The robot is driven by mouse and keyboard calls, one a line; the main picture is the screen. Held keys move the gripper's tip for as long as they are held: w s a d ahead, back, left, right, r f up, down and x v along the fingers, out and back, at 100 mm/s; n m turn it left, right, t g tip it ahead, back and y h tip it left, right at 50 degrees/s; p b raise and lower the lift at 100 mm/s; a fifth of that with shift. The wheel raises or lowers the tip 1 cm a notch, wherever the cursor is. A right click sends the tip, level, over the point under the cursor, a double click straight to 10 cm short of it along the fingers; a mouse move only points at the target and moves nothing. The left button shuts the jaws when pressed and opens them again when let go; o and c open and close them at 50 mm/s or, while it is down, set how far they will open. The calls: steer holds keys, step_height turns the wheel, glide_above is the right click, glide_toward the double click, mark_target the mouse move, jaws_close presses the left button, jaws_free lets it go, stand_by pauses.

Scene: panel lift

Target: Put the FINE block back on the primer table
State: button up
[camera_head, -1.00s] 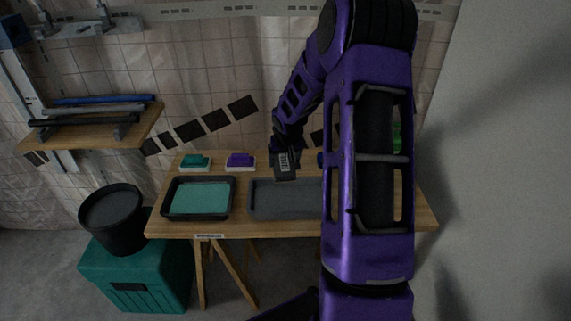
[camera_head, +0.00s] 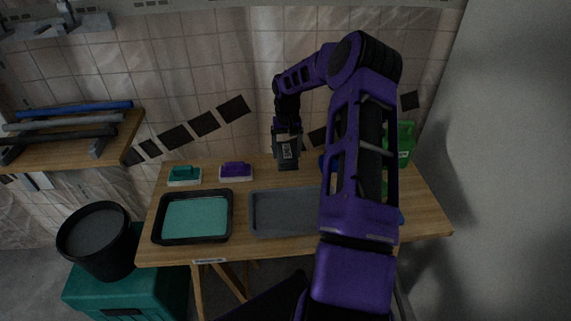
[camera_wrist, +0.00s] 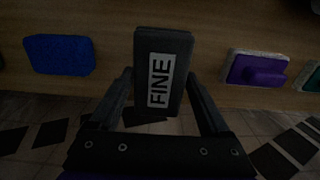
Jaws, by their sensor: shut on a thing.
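The FINE block (camera_wrist: 163,70) is a dark grey block with a white FINE label. My gripper (camera_wrist: 163,95) is shut on it, with one finger on each side in the wrist view. In the head view the block (camera_head: 287,154) hangs upright from my gripper (camera_head: 287,135) above the back part of the primer table (camera_head: 245,256), to the right of the purple block. I cannot tell how high it is above the wood. The table is a wooden top on trestle legs.
A teal block (camera_head: 184,175) and a purple block (camera_head: 236,171) stand along the table's back. A teal-filled tray (camera_head: 194,217) and a grey tray (camera_head: 284,213) lie in front. A blue pad (camera_wrist: 59,54) and a green container (camera_head: 405,142) are to the block's right in the head view.

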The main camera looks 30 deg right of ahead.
mark_target(287, 151)
step_height(287, 151, down, 5)
steer(key=shift+f, duration=0.1)
steer(key=o, duration=1.2)
steer(key=shift+o, duration=0.2)
step_height(287, 151, up, 12)
steer(key=shift+r+p, duration=0.1)
steer(key=shift+p, duration=0.35)
